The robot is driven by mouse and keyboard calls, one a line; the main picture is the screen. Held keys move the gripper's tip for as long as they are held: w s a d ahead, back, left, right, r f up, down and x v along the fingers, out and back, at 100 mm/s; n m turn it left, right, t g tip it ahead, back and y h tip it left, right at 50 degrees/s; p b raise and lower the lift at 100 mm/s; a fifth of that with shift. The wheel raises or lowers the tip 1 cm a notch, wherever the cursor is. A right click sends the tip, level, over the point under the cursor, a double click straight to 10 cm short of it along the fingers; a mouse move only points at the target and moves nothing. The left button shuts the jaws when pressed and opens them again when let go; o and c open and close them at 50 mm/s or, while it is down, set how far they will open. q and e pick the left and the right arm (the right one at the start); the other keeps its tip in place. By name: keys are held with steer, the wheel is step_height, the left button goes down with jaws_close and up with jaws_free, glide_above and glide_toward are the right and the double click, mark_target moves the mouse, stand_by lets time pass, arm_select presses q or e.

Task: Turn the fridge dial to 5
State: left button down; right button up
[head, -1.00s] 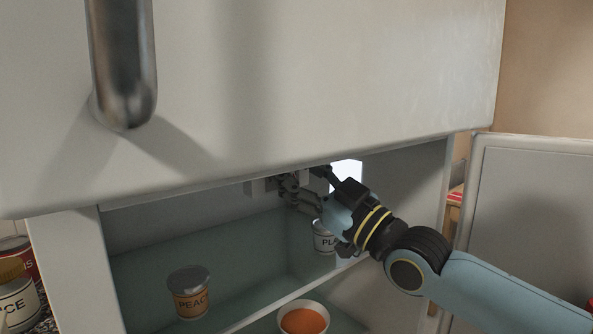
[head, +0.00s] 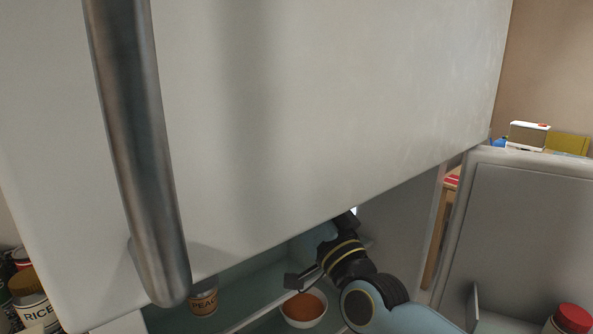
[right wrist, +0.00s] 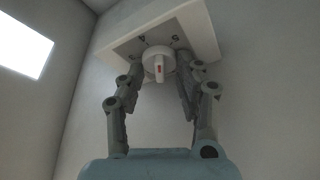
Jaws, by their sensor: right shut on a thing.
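The fridge dial (right wrist: 153,56) is a round white knob with a red mark on its ridge. It sits on a white housing (right wrist: 203,32) with dark numerals, seen at a slant; a 4 and what looks like a 5 are readable behind the knob. The red mark faces toward the wrist camera, away from those numerals. My right gripper (right wrist: 159,70) is shut on the dial, one finger on each side. In the head view my right arm (head: 345,262) reaches into the fridge (head: 300,120), whose upper door hides the dial and fingertips. My left gripper is not in view.
Inside the fridge are a peach can (head: 204,300) and a bowl of orange food (head: 304,309). The open lower door (head: 530,225) stands at the right. A vertical handle (head: 140,150) crosses the left, with cans such as rice (head: 36,310) beyond. A lit panel (right wrist: 22,48) glows near the dial.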

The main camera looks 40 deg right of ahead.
steer(key=shift+m+g+h+p, duration=0.55)
steer(key=shift+m+h+p, duration=0.1)
steer(key=shift+m+p, duration=1.2)
steer(key=shift+m+g+h+p, duration=0.6)
steer(key=shift+m+p, duration=0.95)
steer(key=shift+m, duration=0.6)
steer(key=o, duration=1)
steer(key=shift+s+a, duration=0.1)
steer(key=v, duration=0.8)
